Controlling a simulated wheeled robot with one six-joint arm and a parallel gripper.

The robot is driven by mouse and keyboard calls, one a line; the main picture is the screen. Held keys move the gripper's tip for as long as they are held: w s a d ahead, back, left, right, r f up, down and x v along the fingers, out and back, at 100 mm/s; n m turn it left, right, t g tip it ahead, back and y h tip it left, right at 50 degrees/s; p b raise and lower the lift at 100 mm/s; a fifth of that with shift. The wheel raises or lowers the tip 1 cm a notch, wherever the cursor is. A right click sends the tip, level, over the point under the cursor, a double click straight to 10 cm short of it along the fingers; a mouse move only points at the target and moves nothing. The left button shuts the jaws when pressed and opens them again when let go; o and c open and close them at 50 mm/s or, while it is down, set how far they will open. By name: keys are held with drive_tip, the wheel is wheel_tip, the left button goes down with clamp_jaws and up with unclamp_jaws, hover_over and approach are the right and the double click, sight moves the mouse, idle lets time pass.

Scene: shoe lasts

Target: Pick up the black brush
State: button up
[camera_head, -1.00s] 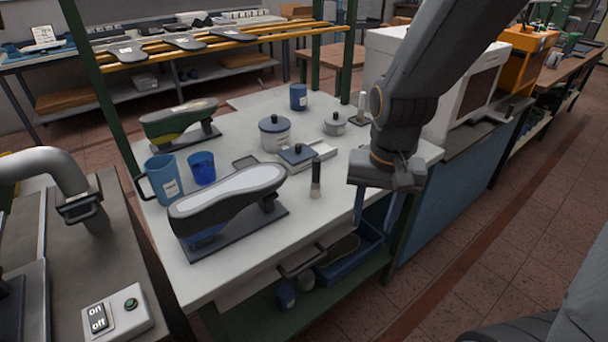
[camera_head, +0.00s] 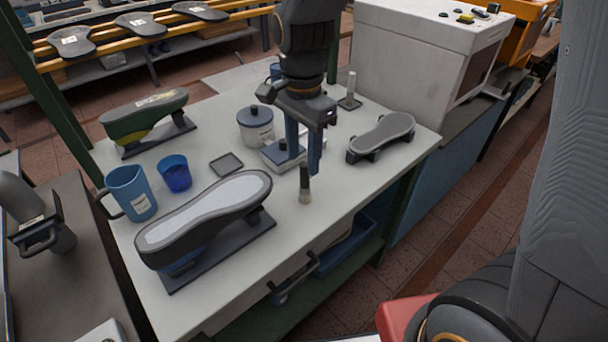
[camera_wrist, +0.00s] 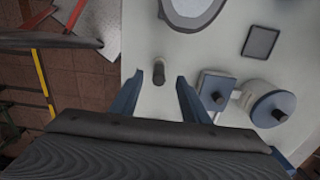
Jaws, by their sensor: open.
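The black brush (camera_head: 304,187) stands upright on the white table, with a dark handle on top and a pale lower end. My gripper (camera_head: 302,160) is above the table, fingers pointing down, close over the brush in the head view. In the wrist view the brush (camera_wrist: 158,72) shows end-on from above, between the lines of the two blue fingers and a little beyond their tips. My gripper (camera_wrist: 158,78) is open and empty there. I cannot tell exactly how high the fingertips are above the brush.
A shoe last (camera_head: 205,222) on a dark base stands left of the brush. A blue-lidded pot (camera_head: 256,126) and a blue-topped box (camera_head: 280,155) are just behind. A grey sole-shaped piece (camera_head: 381,137) lies right. A blue mug (camera_head: 132,193) and blue cup (camera_head: 175,173) stand left. The table front is clear.

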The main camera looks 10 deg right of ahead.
sight(305, 178)
wheel_tip(305, 178, down, 2)
drive_tip(key=shift+f, duration=0.25)
drive_tip(key=shift+d+f+p, duration=0.15)
drive_tip(key=shift+f+p, duration=0.35)
drive_tip(key=shift+f, duration=0.75)
drive_tip(key=shift+d+f+p, duration=0.1)
drive_tip(key=shift+f+p, duration=0.35)
drive_tip(key=shift+f, duration=0.8)
clamp_jaws()
drive_tip(key=shift+w+r, duration=0.1)
wheel_tip(305, 178, up, 10)
drive_tip(key=shift+f+b, duration=0.1)
drive_tip(key=shift+b, duration=0.8)
